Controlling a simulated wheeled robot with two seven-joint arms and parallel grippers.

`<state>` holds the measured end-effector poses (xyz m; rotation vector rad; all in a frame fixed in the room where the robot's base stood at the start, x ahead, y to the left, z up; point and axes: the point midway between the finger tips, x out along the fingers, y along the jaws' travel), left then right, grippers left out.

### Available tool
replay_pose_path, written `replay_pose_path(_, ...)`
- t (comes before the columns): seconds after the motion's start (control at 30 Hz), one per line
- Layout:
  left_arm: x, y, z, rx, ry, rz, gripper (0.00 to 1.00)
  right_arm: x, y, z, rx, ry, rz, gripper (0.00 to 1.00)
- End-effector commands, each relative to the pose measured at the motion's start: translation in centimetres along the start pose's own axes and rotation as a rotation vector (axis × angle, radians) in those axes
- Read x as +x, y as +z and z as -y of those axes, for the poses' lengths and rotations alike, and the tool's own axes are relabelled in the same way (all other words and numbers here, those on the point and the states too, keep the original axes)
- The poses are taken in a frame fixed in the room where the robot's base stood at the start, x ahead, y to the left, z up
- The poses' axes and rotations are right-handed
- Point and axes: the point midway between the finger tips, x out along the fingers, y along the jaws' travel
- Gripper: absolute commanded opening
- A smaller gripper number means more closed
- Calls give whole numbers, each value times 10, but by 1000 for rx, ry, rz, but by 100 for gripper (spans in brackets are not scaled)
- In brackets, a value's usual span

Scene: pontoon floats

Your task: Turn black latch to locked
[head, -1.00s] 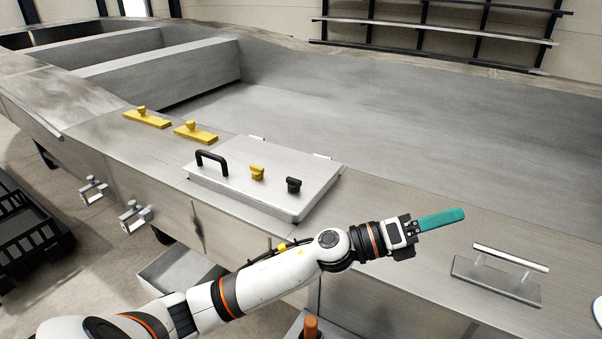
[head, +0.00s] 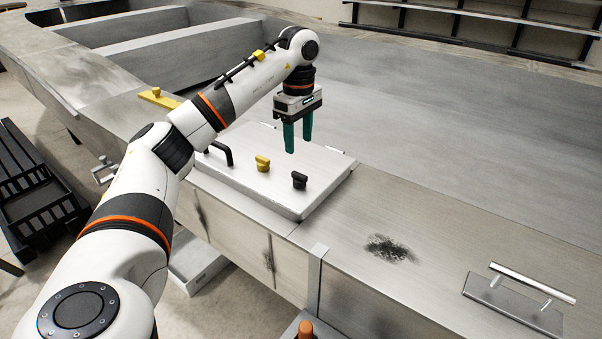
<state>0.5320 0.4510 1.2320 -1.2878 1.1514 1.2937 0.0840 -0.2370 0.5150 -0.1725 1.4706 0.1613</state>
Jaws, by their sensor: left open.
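The black latch (head: 299,180) is a small dark knob near the front right corner of a raised metal hatch lid (head: 235,180). A yellow latch (head: 262,163) stands to its left on the same lid, and a black handle (head: 222,152) is further left, partly behind my arm. My left gripper (head: 299,146) points down over the back of the lid. Its two green fingers are apart with nothing between them. It is above and behind the black latch, not touching it. My right gripper is not in view.
A silver bar handle on a plate (head: 515,300) lies at the right on the metal deck. A dark smudge (head: 388,249) marks the deck right of the lid. A black crate (head: 38,195) is on the floor.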

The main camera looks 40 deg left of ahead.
Motion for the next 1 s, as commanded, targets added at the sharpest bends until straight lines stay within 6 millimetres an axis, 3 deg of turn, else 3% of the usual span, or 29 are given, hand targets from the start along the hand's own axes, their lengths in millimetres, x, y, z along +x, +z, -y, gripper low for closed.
replay_pose_path(0.03, 13, -1, -1, 1, 5, -2, 52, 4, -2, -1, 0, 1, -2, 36)
replay_pose_path(0.3, 62, -1, -1, 0, 6, 0, 52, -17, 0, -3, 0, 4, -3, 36)
replay_pose_path(0.5, 91, -2, 0, 1, 2, -3, 52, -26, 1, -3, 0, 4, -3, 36)
replay_pose_path(0.93, 104, -2, 0, 1, -2, -4, 52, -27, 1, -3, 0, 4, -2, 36)
replay_pose_path(1.0, 104, -2, 0, 1, -2, -4, 43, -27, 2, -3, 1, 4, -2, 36)
